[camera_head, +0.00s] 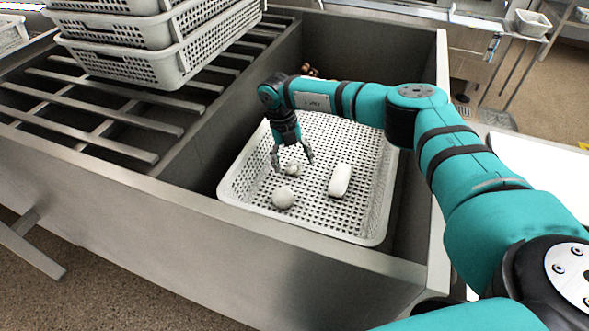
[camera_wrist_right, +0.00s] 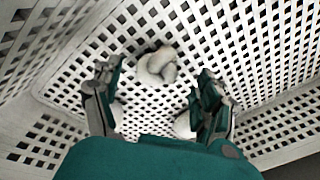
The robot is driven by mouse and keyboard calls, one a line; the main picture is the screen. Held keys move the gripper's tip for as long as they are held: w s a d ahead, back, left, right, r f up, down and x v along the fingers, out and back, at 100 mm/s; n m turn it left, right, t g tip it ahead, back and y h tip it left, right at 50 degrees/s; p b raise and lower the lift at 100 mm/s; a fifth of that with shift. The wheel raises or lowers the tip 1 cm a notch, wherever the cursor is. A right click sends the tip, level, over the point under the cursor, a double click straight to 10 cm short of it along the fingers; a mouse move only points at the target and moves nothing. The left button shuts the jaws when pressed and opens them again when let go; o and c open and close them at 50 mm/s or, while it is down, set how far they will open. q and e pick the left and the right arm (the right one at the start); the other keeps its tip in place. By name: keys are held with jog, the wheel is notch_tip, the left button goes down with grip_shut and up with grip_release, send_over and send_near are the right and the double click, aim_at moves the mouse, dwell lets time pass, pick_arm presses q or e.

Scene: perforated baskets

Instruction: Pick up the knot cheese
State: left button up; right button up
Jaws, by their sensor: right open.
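The knot cheese (camera_head: 292,167), a small white twisted lump, lies on the floor of the white perforated basket (camera_head: 232,189). It also shows in the right wrist view (camera_wrist_right: 157,66), just beyond the fingertips. My right gripper (camera_head: 292,158) points down into the basket, open, with its fingers on either side of the knot cheese in the head view. In the right wrist view the gripper (camera_wrist_right: 157,82) has an empty gap between its fingers. Its fingers partly hide other white things. My left gripper is in neither view.
A white ball (camera_head: 283,197) and a white oblong piece (camera_head: 340,180) lie in the same basket. The basket sits in a deep grey metal trough (camera_head: 150,205). Stacked baskets (camera_head: 165,65) stand on the slatted rack at left.

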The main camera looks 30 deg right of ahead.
notch_tip(320, 180, down, 2)
jog(key=shift+d+f, duration=0.1)
jog(key=shift+d, duration=0.05)
jog(key=shift+s, duration=0.1)
jog(key=c, duration=1.2)
